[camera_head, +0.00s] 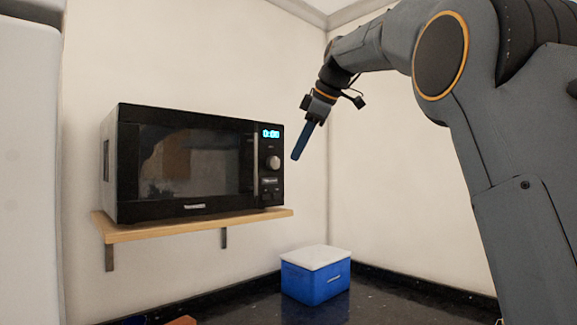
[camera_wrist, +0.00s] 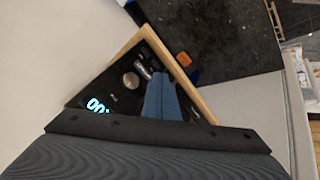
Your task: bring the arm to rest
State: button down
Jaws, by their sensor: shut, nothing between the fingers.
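My gripper (camera_head: 300,141) is at the end of my raised arm, just right of the microwave's control panel in the head view. Its blue fingers are together, point down and to the left, and hold nothing. The fingers also show in the wrist view (camera_wrist: 163,97), in front of the microwave's dark panel with its knob and lit display. In the head view the black microwave (camera_head: 190,165) stands with its door shut on a wooden wall shelf (camera_head: 160,229), and its display reads 0:00. I cannot tell the exact gap between the fingers and the microwave.
A blue box with a white lid (camera_head: 316,281) stands on the dark granite counter (camera_head: 385,300) below the gripper. A small orange thing (camera_head: 182,321) shows at the bottom edge. A white upright surface (camera_head: 30,170) stands at the left. Bare walls meet in the corner behind the gripper.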

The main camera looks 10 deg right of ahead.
jog(key=s+d+f+m+g+h, duration=0.1)
jog(key=s+d+f+m, duration=0.15)
jog(key=f, duration=0.75)
jog(key=s+d+f+m+h, duration=0.15)
jog(key=f+m, duration=0.25)
jog(key=f, duration=0.5)
jog(key=s+d+f+m+g, duration=0.1)
jog(key=s+f+m, duration=0.2)
jog(key=f, duration=0.7)
jog(key=s+d+f+m+g+h, duration=0.1)
jog(key=s+f+m, duration=0.5)
jog(key=s+f, duration=1.7)
jog(key=s+d+g, duration=0.1)
jog(key=s+d, duration=0.1)
jog(key=s, duration=0.1)
jog(key=shift+f+g+h, duration=0.3)
jog(key=shift+h, duration=0.05)
jog(key=shift+d+m, duration=0.1)
jog(key=shift+m, duration=0.15)
